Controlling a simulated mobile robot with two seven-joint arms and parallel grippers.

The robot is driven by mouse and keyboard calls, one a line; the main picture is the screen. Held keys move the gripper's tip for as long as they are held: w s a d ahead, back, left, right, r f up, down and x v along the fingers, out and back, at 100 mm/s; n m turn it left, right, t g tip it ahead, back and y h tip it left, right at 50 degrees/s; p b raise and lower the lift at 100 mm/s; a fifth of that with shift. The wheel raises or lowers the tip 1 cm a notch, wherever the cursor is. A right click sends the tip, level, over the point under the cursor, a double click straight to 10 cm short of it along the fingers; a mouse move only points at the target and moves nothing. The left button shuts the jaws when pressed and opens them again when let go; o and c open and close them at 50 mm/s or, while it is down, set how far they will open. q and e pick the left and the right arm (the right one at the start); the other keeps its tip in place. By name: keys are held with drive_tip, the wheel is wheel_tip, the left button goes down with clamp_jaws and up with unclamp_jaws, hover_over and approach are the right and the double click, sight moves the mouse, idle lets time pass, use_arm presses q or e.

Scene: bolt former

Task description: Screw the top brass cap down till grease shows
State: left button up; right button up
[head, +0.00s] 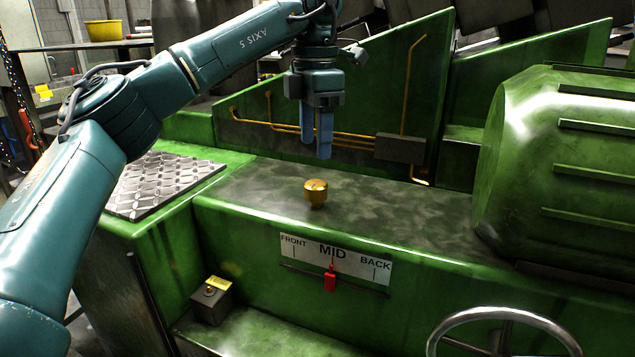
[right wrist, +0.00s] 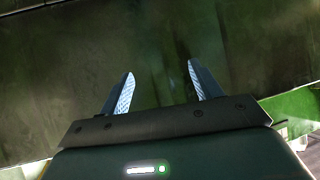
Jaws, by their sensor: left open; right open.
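The brass cap (head: 316,192) stands upright on the dark, stained top of the green machine in the head view. I see no grease around it. My left gripper (head: 317,150) points down above and slightly behind the cap, apart from it, with blue fingers open and nothing between them. My right gripper (right wrist: 158,90) shows only in the right wrist view. Its two fingers are spread apart and empty, in front of a dark green surface. The cap does not show in the right wrist view.
A FRONT/MID/BACK plate (head: 336,259) with a red pointer (head: 330,279) is on the front face below the cap. A large green cylindrical housing (head: 560,165) stands at right, a handwheel (head: 508,322) at lower right. Copper pipes (head: 300,131) run behind the cap. A tread plate (head: 165,183) lies left.

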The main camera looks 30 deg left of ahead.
sight(316, 183)
use_arm(q)
wheel_tip(316, 183, down, 7)
drive_tip(key=shift+f, duration=0.6)
use_arm(e)
drive_tip(key=shift+w+r, duration=0.35)
drive_tip(key=shift+r, duration=0.1)
drive_tip(key=shift+f, duration=0.15)
use_arm(q)
drive_tip(key=c, duration=1)
use_arm(e)
drive_tip(key=shift+r, duration=0.25)
use_arm(q)
drive_tip(key=shift+p, duration=0.35)
use_arm(e)
drive_tip(key=shift+r, duration=0.15)
